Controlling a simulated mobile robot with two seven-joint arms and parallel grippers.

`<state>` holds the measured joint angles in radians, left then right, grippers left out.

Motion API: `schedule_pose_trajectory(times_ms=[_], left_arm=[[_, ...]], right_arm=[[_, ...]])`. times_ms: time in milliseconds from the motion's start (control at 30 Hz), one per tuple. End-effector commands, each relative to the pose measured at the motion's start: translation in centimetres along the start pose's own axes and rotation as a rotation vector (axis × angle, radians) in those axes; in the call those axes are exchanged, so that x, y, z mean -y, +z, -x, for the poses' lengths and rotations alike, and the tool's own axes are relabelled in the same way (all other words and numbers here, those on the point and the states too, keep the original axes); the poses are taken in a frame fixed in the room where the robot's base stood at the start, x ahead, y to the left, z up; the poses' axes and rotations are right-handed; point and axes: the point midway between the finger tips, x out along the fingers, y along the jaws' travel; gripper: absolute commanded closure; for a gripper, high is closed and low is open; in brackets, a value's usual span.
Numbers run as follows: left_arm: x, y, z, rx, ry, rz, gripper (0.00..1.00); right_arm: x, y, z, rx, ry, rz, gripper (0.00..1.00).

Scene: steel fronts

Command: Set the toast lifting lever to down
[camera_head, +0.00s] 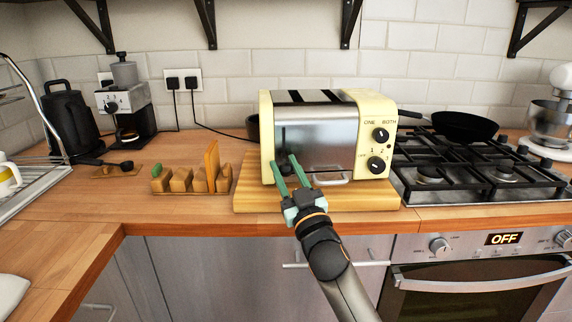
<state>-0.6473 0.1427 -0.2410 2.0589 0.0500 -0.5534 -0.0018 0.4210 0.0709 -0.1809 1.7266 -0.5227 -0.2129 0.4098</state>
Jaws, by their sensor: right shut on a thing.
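The toaster (335,135) has a steel body, cream ends and dark slots on top. It stands on a wooden board (385,198) on the counter. Two dials (379,150) are on its right end. My right gripper (284,160) reaches up from the front, its green fingers at the lower left of the toaster's steel front. It is shut on the toast lifting lever, which the fingers mostly hide; its exact height is hard to tell. My left gripper is not in view.
A gas hob (480,170) with a black pan (465,126) is close on the right. A coffee grinder (125,105) and black kettle (68,122) stand at the back left.

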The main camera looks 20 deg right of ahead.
Motion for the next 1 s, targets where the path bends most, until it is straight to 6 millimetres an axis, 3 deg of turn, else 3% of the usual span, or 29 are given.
schedule_pose_trajectory(times_ms=[100, 500, 533, 767, 1000], left_arm=[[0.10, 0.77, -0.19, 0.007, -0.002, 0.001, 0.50], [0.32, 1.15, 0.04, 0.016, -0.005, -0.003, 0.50], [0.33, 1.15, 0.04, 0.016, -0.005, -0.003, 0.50], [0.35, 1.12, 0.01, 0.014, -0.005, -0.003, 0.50], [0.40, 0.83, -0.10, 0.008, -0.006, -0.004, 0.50]], right_arm=[[0.21, 0.99, 0.41, 0.001, 0.000, -0.001, 1.00], [0.31, 1.41, 0.55, 0.007, -0.001, -0.001, 1.00], [0.32, 1.43, 0.56, 0.008, -0.001, -0.001, 0.58], [0.27, 1.24, 0.50, 0.004, 0.000, -0.001, 0.32], [0.22, 1.12, 0.48, 0.001, 0.000, 0.000, 0.31]])
